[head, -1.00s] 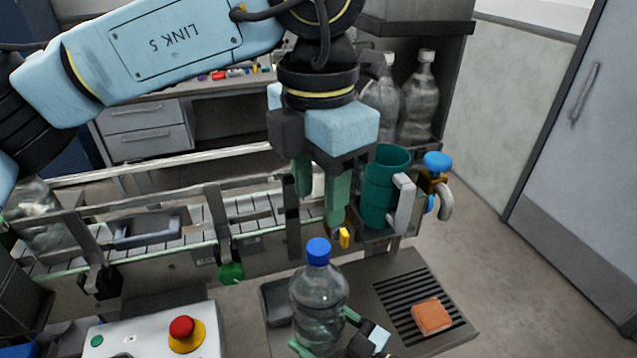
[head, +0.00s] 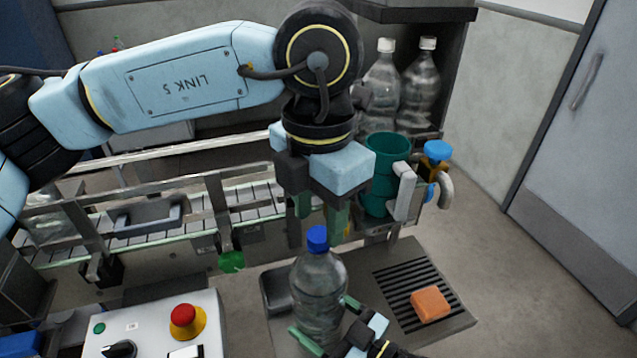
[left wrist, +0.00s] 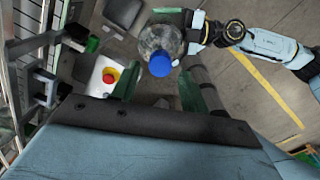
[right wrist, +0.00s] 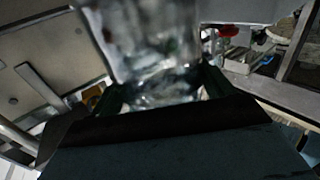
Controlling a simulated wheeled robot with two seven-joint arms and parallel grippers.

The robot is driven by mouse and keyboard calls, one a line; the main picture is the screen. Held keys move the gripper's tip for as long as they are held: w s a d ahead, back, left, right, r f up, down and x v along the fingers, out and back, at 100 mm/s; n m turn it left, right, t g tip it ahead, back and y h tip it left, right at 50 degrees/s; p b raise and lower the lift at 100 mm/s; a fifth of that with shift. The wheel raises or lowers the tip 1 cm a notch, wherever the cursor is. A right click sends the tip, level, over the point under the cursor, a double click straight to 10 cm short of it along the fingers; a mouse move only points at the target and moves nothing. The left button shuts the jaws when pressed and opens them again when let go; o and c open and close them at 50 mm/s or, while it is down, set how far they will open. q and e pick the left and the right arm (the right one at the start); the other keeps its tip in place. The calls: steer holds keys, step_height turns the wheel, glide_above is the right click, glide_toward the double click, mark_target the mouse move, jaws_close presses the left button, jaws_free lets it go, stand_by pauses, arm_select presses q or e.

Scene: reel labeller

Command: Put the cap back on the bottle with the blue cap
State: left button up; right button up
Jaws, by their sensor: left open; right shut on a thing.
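The clear bottle (head: 318,292) stands upright in front of the conveyor, with the blue cap (head: 317,238) on its neck. My right gripper (head: 325,333) is shut around the lower part of the bottle; the bottle fills the right wrist view (right wrist: 150,60). My left gripper (head: 321,218) points down just above and behind the cap in the head view. It is open and empty. In the left wrist view the cap (left wrist: 159,65) lies between the open fingers, beyond their tips. Whether the cap is fully seated cannot be told.
A metal tray with a black grille (head: 405,290) holds an orange sponge (head: 430,303). A control panel with a red button (head: 186,318) stands at the left. Teal cups (head: 384,180) and a blue-topped tap (head: 437,152) are behind right. The conveyor rail (head: 120,245) runs behind.

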arm_select(q)
steer(key=shift+f, duration=1.15)
jaws_close()
steer(key=m, duration=1.1)
steer(key=shift+o, duration=0.4)
jaws_free()
steer(key=shift+r, duration=0.1)
steer(key=shift+r, duration=2.15)
